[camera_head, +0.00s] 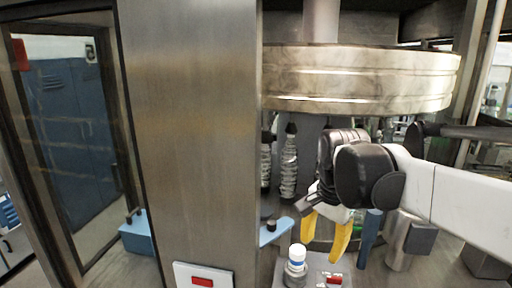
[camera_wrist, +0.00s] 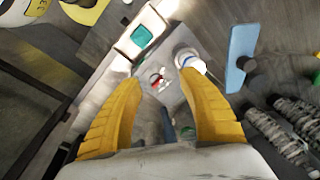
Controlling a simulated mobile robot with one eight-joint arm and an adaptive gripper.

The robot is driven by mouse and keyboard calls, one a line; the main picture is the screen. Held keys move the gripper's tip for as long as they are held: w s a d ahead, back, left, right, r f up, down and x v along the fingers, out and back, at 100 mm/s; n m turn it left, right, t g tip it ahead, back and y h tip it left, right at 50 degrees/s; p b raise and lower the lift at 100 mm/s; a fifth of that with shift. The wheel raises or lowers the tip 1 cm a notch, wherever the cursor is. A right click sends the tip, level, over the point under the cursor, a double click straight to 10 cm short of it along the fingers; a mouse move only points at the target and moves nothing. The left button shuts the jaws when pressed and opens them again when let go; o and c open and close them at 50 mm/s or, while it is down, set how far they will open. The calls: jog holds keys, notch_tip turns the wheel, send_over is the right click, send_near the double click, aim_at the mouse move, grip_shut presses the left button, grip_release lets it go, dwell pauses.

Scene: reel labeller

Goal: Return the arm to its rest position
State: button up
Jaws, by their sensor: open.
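My gripper (camera_head: 326,232) has two yellow fingers and hangs at the end of my white and black arm, in front of the machine's lower part. In the wrist view my gripper (camera_wrist: 165,115) shows its fingers spread wide apart, with nothing between them. A small bottle with a white cap (camera_head: 296,262) stands to the left of and below the fingers, apart from them. In the wrist view this white cap (camera_wrist: 190,62) is just beyond the right finger.
A large round metal drum (camera_head: 360,78) hangs above my arm. A steel column (camera_head: 190,130) stands at left. A panel with a red switch (camera_head: 203,281) is low in front. Blue brackets (camera_head: 274,231) and ribbed hoses (camera_head: 289,165) are close to the gripper's left.

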jog(key=s+d+f+n+t+b, duration=0.1)
jog(key=s+f+n+t+b, duration=0.1)
jog(key=f, duration=0.5)
jog(key=s+d+f+n+t+b, duration=0.1)
jog(key=s+d+f+n+b, duration=0.1)
jog(key=s+f+n+b, duration=0.2)
jog(key=s+d+f+n+t+b, duration=0.1)
jog(key=s+f+n+t+b, duration=0.1)
jog(key=s+f+b, duration=0.6)
notch_tip(320, 180, down, 4)
jog(key=shift+s+d+f+n+t+b, duration=0.2)
jog(key=shift+d+n+t+b, duration=0.3)
jog(key=shift+b, duration=0.7)
